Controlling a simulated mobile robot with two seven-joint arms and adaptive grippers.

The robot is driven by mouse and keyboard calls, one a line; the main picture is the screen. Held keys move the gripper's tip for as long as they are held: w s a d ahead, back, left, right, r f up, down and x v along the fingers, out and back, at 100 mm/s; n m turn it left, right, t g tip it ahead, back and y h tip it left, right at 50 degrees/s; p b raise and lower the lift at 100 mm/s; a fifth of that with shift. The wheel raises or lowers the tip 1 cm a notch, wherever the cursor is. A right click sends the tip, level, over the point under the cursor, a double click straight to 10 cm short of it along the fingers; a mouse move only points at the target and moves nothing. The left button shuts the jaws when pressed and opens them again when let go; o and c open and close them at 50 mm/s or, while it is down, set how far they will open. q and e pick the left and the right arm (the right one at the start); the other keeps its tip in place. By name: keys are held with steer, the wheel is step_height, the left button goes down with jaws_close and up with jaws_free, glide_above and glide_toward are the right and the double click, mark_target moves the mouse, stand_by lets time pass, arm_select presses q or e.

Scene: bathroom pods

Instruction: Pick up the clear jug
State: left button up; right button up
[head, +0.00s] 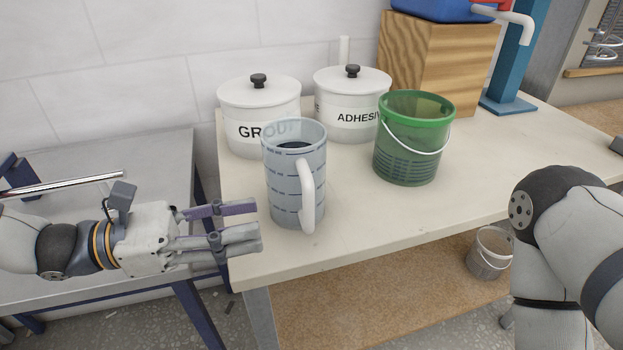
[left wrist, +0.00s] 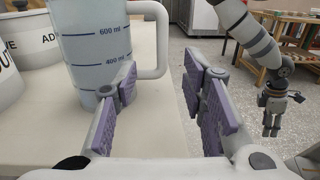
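The clear jug (head: 284,180), translucent blue-grey with volume marks and a white handle (head: 308,196), stands upright near the front left of the worktop. It also shows in the left wrist view (left wrist: 88,45), its handle on the right side. My left gripper (head: 252,222) is open and empty, just left of the jug at the table's left edge. In the left wrist view its purple-padded fingers (left wrist: 160,88) are spread, with the handle beyond them. My right gripper (left wrist: 270,125) shows small in the left wrist view, away from the jug; its finger gap is unclear.
A white grout pot (head: 258,112) and an adhesive pot (head: 350,105) stand behind the jug. A green bucket (head: 410,140) stands to its right. A wooden block (head: 440,62) is at the back. The worktop's front right (head: 480,185) is clear.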

mark_target(309, 224)
arm_select(q)
steer(key=x, duration=0.6)
steer(key=f+x, duration=0.1)
steer(key=x, duration=0.2)
steer(key=shift+d, duration=0.25)
jaws_close()
